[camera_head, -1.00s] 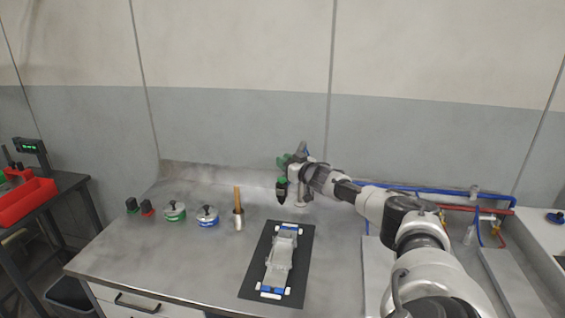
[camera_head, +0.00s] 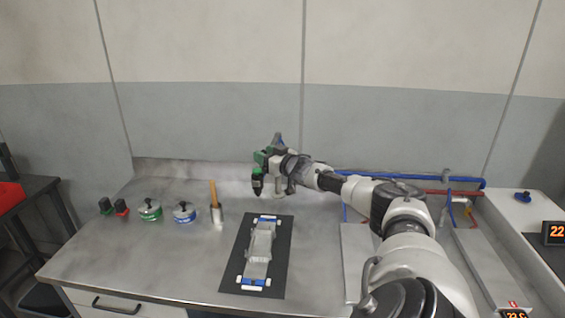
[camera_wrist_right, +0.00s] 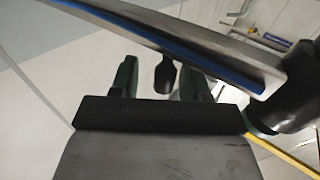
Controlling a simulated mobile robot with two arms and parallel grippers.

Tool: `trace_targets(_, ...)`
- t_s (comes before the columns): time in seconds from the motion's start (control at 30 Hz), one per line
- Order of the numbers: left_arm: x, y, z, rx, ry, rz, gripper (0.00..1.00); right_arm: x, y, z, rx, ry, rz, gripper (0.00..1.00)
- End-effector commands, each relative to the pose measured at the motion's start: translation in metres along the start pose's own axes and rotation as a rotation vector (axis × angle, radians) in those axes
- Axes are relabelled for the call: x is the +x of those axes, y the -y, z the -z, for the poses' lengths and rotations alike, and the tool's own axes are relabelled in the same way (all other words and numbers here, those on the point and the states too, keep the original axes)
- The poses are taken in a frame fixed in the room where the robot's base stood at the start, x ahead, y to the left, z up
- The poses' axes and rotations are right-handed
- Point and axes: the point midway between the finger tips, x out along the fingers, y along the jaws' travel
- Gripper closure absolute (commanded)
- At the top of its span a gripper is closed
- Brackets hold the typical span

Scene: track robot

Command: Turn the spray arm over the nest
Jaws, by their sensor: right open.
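The spray arm (camera_wrist_right: 215,50) is a silver bar with a blue stripe, crossing the right wrist view. A black stub (camera_wrist_right: 166,76) hangs from it between the dark green fingers of my right gripper (camera_wrist_right: 158,80). The fingers are open, with gaps on both sides of the stub. In the head view, my right gripper (camera_head: 264,158) is at the spray arm, behind the nest. A black and green nozzle (camera_head: 258,186) hangs there beside a pale post. The nest (camera_head: 240,262) is a black plate bearing a grey car-like part with blue and white clamps. Much of the spray arm is hidden in the head view.
Left of the nest stand a wooden-handled tool (camera_head: 215,205), blue (camera_head: 184,212) and green (camera_head: 150,210) lidded pots, and small black and red blocks. Blue and red pipes (camera_head: 415,182) run at the back right.

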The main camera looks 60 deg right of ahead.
Motion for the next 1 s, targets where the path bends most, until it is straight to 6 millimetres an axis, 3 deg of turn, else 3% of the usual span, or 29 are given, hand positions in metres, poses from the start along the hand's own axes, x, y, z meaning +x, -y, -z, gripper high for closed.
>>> trace_targets(0.47, 0.017, -0.001, -0.003, 0.000, 0.002, 0.000, 0.57, -0.037, 0.001, -0.001, -0.006, 0.004, 0.005, 0.54)
trace_targets(1.0, 0.008, 0.000, -0.002, 0.000, 0.002, 0.000, 0.57, -0.065, 0.001, 0.002, -0.004, 0.005, 0.003, 0.54)
